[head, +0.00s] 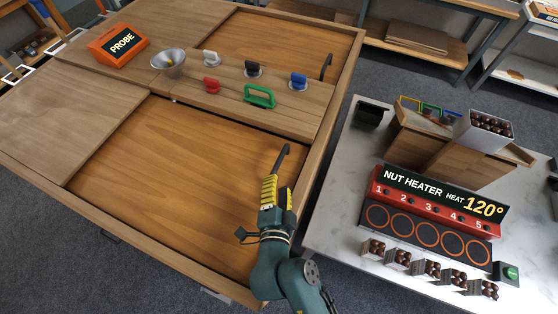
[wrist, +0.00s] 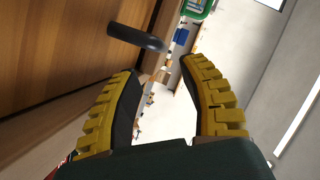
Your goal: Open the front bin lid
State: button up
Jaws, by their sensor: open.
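The front bin lid (head: 165,180) is an orange-brown wooden panel lying flat in the near part of the wooden counter. Its dark bar handle (head: 281,157) stands near the lid's right end. The handle also shows in the wrist view (wrist: 135,38), at the upper left, beyond my fingertips. My gripper (head: 279,184) has yellow ribbed fingers and is just on the near side of the handle. In the wrist view my gripper (wrist: 158,68) is open, with nothing between its fingers. The handle looks apart from both fingers. My arm hides part of the lid's near right corner.
A rear lid (head: 290,40) has a similar handle (head: 326,66). Between the lids, a wooden strip holds a metal bowl (head: 168,62), several coloured knobs and a green handle (head: 259,96). An orange probe box (head: 118,45) sits far left. The nut heater (head: 430,205) table stands right.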

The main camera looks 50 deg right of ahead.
aim_at(279, 159)
jog(key=b+x, duration=0.1)
jog(key=x, duration=0.8)
jog(key=shift+w+d+b, duration=0.1)
jog(key=shift+w+b, duration=0.1)
jog(key=shift+b, duration=0.2)
grip_shut()
